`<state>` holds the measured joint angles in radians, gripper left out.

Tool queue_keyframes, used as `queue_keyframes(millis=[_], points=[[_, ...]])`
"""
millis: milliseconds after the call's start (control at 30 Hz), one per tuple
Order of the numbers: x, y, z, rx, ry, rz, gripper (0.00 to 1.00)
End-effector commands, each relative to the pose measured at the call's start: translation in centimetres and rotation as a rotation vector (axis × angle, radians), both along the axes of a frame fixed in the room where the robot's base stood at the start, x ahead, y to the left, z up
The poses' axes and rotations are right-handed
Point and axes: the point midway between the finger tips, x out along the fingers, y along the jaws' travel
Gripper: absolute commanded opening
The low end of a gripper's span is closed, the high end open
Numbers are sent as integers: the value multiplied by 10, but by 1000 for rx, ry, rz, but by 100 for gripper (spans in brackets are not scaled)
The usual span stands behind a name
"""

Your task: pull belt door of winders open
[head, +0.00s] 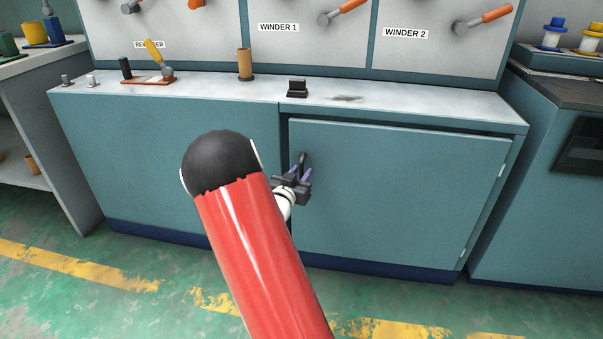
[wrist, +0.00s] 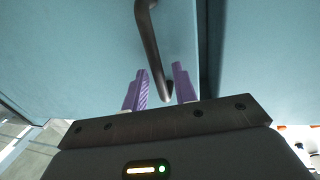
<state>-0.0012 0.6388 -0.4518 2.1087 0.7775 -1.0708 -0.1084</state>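The teal belt door (head: 400,195) is the right-hand panel of the cabinet under the WINDER 1 and WINDER 2 labels. Its hinges show on the right edge, and a narrow dark gap runs along its top and left edges. I cannot tell if it is slightly ajar. A dark bar handle (head: 303,158) sits near its upper left edge and also shows in the wrist view (wrist: 148,35). My gripper (head: 298,173) is at the handle. In the wrist view its purple fingers (wrist: 160,72) are apart, with the handle's end between them and visible gaps on both sides.
The light worktop (head: 200,92) above holds a brown cylinder (head: 244,64), a small black block (head: 297,88) and a yellow-handled tool (head: 156,54). Another teal cabinet (head: 535,180) stands close on the right. The green floor (head: 150,270) in front is clear.

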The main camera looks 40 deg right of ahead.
Motion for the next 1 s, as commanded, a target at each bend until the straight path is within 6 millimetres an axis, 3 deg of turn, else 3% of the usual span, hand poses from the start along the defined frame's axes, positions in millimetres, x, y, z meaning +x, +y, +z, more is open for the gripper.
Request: queue_keyframes(millis=[400,600,1000], points=[[5,-10,0,1,0,1,27],[5,-9,0,1,0,1,0],[5,-8,0,2,1,6,0]])
